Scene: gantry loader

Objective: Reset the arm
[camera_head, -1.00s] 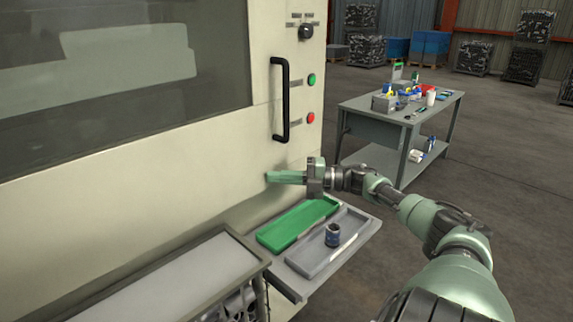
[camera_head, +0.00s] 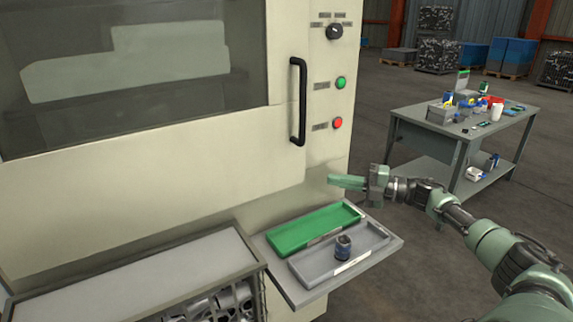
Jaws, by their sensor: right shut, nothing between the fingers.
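My right gripper (camera_head: 347,182) is shut and empty, its green fingers pointing left in front of the machine's cream panel. It hangs above and to the right of the green tray (camera_head: 290,238), apart from it. My right arm reaches in from the lower right. My left gripper is not in the head view.
A grey tray (camera_head: 312,274) holding a dark cylindrical part (camera_head: 343,248) lies beside the green tray on a shelf. A crate (camera_head: 250,290) with metal parts stands at lower left. The machine has a black door handle (camera_head: 298,102). A cluttered workbench (camera_head: 455,135) stands behind on the right.

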